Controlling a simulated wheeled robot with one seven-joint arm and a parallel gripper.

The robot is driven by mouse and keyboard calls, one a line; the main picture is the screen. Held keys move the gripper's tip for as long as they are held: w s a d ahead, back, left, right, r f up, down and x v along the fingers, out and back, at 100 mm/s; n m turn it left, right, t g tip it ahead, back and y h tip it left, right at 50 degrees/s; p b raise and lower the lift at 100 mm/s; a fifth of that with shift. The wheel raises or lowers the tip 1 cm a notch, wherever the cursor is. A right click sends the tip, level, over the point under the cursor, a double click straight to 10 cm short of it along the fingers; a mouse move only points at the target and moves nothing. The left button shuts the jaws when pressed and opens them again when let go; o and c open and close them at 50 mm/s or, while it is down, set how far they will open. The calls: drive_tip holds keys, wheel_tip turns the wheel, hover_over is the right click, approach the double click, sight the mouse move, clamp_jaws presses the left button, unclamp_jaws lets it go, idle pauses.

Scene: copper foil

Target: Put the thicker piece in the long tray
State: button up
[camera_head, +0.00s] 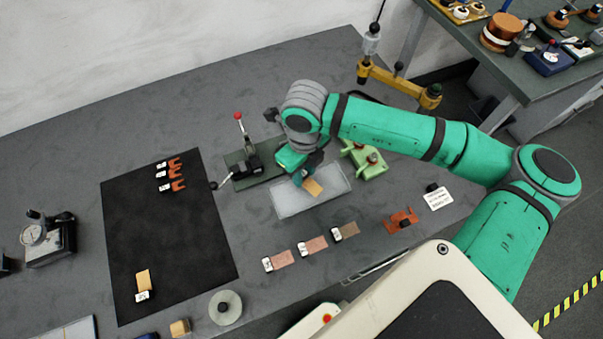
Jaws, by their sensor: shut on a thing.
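My gripper (308,179) is over a pale, shallow rectangular tray (287,207) in the middle of the table. It is shut on a small tan piece (314,187), which shows beside the fingers over the tray; I cannot tell whether the piece touches the tray floor. The fingertips are partly hidden by the wrist. Another tan piece (143,279) with a white label lies near the front of the black mat (165,235). Thickness cannot be judged from this view.
Labelled copper-coloured pieces (313,246) lie in a row in front of the tray. A lever clamp (254,162) stands left of the tray and a green fixture (366,160) right of it. Orange clips (172,175) lie on the mat, whose middle is clear.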

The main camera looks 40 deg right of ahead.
drive_tip(key=shift+f, duration=0.65)
drive_tip(key=shift+a+f, duration=0.2)
drive_tip(key=shift+f, duration=0.05)
drive_tip(key=shift+d, duration=0.1)
drive_tip(key=shift+s+f, duration=0.15)
drive_tip(key=o, duration=1.1)
